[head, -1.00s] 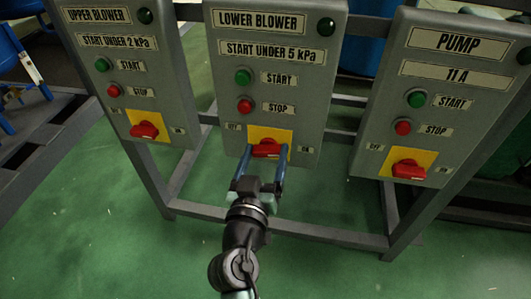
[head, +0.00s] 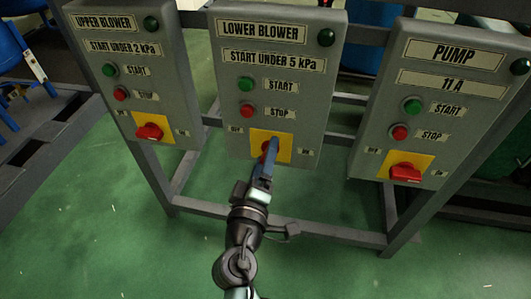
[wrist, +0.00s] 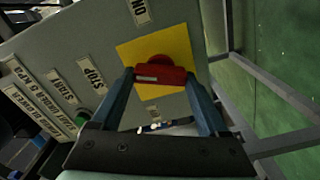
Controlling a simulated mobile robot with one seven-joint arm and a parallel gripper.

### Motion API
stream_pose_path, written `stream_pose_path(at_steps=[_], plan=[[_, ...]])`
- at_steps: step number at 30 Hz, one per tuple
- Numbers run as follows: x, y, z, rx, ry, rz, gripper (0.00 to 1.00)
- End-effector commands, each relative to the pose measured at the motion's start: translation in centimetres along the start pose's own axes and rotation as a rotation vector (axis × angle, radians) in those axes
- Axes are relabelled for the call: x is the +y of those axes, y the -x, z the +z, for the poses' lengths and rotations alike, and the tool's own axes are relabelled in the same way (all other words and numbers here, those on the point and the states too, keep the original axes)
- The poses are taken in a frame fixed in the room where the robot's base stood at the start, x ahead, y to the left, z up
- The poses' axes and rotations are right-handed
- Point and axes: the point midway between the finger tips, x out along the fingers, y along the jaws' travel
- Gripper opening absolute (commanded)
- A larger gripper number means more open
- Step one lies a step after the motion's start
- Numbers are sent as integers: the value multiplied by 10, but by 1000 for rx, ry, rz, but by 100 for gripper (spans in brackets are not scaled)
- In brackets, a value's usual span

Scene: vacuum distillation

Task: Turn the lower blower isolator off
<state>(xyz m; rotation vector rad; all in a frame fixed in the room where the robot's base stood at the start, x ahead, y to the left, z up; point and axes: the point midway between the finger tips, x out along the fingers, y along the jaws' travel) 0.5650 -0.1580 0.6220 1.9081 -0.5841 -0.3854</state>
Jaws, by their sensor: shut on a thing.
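The lower blower panel (head: 310,110) is in the middle of the head view. Its isolator is a red handle (head: 264,147) on a yellow plate (head: 285,149), between an off label at left and an on label at right. In the wrist view the red handle (wrist: 160,76) lies across between the two blue fingers of my gripper (wrist: 160,84), which are shut on its ends. The handle stands upright relative to the panel. In the head view my gripper (head: 270,150) is seen edge-on and hides most of the handle.
The upper blower panel (head: 165,80) stands at left and the pump panel (head: 455,90) at right, each with a red isolator handle. Green start (head: 245,84) and red stop (head: 247,111) buttons sit above the gripped handle. A grey frame carries the panels.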

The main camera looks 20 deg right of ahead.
Motion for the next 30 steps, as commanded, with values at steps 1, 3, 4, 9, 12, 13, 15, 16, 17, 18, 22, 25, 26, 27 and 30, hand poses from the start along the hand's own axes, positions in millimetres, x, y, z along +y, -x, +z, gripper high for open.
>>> stream_pose_path(at_steps=[1,3,4,9,12,13,15,16,17,18,22,25,26,27,30], plan=[[0,1,-1,0,43,-3,22],[0,1,-1,1,104,-3,22],[-1,1,-1,0,128,-3,22],[-1,1,0,0,250,-3,22],[-2,1,0,0,307,-3,22],[-2,1,0,0,322,-3,22],[-2,1,0,0,352,-3,22],[-2,1,0,0,363,-3,22],[-3,1,0,0,372,-3,22],[-3,1,0,0,383,-3,22],[-3,1,1,0,409,-3,22],[-3,1,1,0,419,-3,22],[-3,1,1,0,422,-2,22],[-3,1,1,0,423,-2,22],[-3,1,1,0,426,-2,22]])
